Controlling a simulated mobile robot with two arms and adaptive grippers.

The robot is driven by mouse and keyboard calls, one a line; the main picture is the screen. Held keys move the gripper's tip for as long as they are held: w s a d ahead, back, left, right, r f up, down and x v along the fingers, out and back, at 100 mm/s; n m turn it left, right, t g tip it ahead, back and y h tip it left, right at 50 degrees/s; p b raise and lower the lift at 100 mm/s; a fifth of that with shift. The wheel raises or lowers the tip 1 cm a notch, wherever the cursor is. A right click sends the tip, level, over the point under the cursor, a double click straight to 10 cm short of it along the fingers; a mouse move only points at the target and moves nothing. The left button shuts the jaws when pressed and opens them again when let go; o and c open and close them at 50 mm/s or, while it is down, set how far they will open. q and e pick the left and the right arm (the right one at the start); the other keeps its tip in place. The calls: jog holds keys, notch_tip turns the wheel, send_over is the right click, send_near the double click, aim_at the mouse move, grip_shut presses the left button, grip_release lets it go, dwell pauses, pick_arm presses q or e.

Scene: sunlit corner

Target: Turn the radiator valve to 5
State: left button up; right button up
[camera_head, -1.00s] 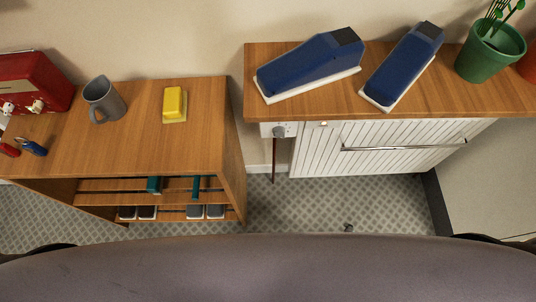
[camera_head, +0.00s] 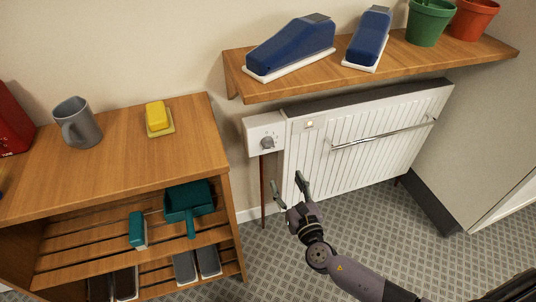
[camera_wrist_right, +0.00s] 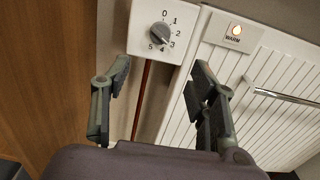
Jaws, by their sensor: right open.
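The radiator valve is a white box with a round grey knob (camera_head: 267,143) at the left end of the white radiator (camera_head: 375,135). In the right wrist view the knob (camera_wrist_right: 160,33) sits in a dial marked 0 to 5; its pointer seems to face the lower right, near 3. My right gripper (camera_head: 287,185) is open and empty, below and in front of the valve, apart from it. In the wrist view its fingers (camera_wrist_right: 161,72) stand either side of the pipe, with the knob beyond and between them. My left gripper is out of view.
A wooden shelf (camera_head: 400,62) with two blue covered objects and plant pots overhangs the radiator. A wooden cabinet (camera_head: 110,178) with a mug (camera_head: 76,122) and a yellow block (camera_head: 157,115) stands close at left. A towel rail (camera_head: 385,134) crosses the radiator front. Floor before it is open.

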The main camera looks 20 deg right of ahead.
send_near(268, 144)
jog(key=w, duration=0.1)
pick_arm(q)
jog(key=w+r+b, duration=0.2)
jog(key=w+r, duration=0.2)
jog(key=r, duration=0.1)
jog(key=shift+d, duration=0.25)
pick_arm(e)
jog(key=w, duration=0.8)
jog(key=shift+f, duration=0.5)
jog(key=shift+c, duration=0.6)
jog(key=c, duration=1.1)
